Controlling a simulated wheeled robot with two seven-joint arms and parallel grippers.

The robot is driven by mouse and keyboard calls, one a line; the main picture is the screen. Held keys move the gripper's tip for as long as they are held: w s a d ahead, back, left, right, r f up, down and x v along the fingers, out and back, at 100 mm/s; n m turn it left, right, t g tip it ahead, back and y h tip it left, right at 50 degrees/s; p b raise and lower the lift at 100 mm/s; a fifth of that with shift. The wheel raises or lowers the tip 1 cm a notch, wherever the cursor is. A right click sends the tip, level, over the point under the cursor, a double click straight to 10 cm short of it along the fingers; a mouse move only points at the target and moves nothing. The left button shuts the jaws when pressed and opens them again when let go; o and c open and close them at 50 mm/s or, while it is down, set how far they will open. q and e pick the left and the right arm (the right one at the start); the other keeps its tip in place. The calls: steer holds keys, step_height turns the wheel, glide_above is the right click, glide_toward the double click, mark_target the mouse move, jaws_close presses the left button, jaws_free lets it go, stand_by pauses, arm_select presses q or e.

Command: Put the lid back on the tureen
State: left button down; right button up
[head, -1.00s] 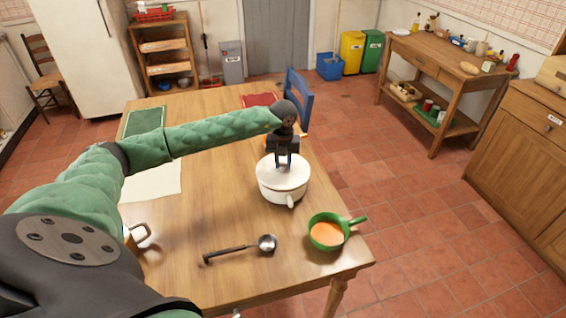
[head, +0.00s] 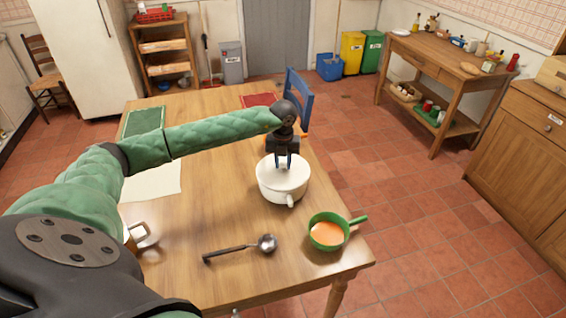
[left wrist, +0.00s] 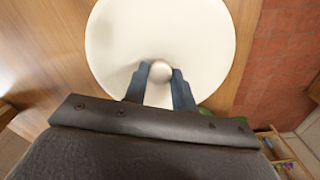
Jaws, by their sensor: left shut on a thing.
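The white tureen (head: 283,188) stands on the wooden table, its handle toward the front. Its white lid (head: 270,169) lies over the top of the tureen and looks level; I cannot tell whether a thin gap is left at the rim. My left gripper (head: 284,165) comes down from above and is shut on the lid's round knob. In the left wrist view the lid (left wrist: 160,30) fills the middle, with the knob (left wrist: 161,72) between the two fingertips. The lid hides the tureen there. My right gripper is not in view.
A ladle (head: 240,249) and a green pan (head: 328,231) with orange contents lie on the front of the table (head: 215,205). A metal pot (head: 140,238) shows partly behind my left arm. A blue chair (head: 298,95) stands at the far right edge.

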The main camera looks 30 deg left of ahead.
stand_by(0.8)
arm_select(q)
steer(key=c, duration=0.6)
jaws_free()
steer(key=shift+r, duration=0.1)
steer(key=shift+r+p, duration=0.85)
steer(key=shift+r, duration=2.55)
jaws_close()
